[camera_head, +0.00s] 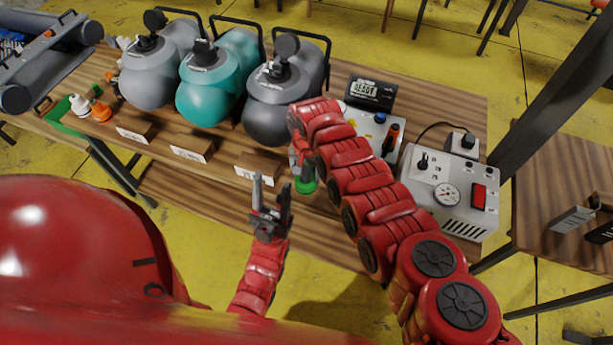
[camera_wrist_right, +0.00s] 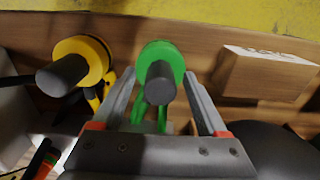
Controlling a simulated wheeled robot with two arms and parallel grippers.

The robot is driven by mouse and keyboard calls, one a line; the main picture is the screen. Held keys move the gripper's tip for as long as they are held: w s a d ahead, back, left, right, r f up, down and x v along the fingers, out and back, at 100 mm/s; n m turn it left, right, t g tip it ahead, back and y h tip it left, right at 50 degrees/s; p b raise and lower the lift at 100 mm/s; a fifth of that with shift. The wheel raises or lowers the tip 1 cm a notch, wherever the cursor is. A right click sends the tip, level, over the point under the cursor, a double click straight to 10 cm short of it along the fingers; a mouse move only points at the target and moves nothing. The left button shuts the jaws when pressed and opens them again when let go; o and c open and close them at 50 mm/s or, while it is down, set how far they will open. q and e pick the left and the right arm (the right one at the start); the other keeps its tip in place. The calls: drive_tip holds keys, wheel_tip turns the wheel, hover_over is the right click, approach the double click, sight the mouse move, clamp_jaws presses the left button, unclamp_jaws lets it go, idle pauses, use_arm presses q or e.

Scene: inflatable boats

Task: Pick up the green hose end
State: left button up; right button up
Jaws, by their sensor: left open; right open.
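The green hose end (camera_wrist_right: 162,58), a round green cap with a dark grey stub, shows in the right wrist view. My right gripper (camera_wrist_right: 160,80) is open, with one finger on each side of it; I cannot tell if they touch it. In the head view the green hose end (camera_head: 306,185) shows just below my right gripper (camera_head: 299,160), near the table's front edge, and my right arm hides part of it. My left gripper (camera_head: 271,190) is open and empty, in front of the table and left of the green hose end.
A yellow hose end (camera_wrist_right: 78,66) is left of the green one in the right wrist view. Grey, teal and dark pumps (camera_head: 206,95) stand behind labelled wooden blocks (camera_head: 192,149). White and orange fittings (camera_head: 101,112) lie left.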

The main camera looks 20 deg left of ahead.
clamp_jaws()
drive_tip(key=shift+r, duration=0.15)
idle(0.4)
